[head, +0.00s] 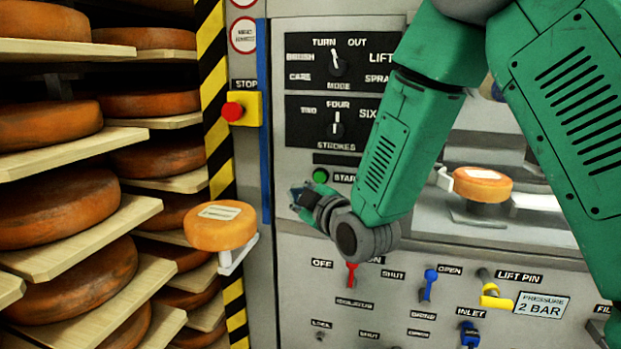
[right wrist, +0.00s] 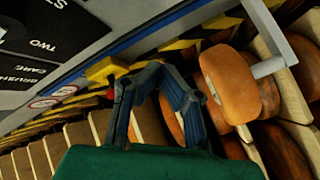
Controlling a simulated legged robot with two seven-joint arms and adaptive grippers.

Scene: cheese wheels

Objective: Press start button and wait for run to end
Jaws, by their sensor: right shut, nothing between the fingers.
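The green start button (head: 320,175) sits on the grey machine panel beside a label that reads START, partly covered by my arm. My right gripper (head: 298,196) is just below and left of the button, in front of the panel, and looks apart from it. It is shut and empty. In the right wrist view the gripper's dark fingers (right wrist: 160,85) point toward the striped post and the shelves, and the button is not visible there. My left gripper is not in view.
A red stop button (head: 233,111) on a yellow box is at the upper left. A small cheese wheel (head: 220,226) sits on a white bracket, left of my gripper. Wooden shelves with cheese wheels (head: 68,209) fill the left. Dials (head: 337,66) and levers (head: 352,273) are on the panel.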

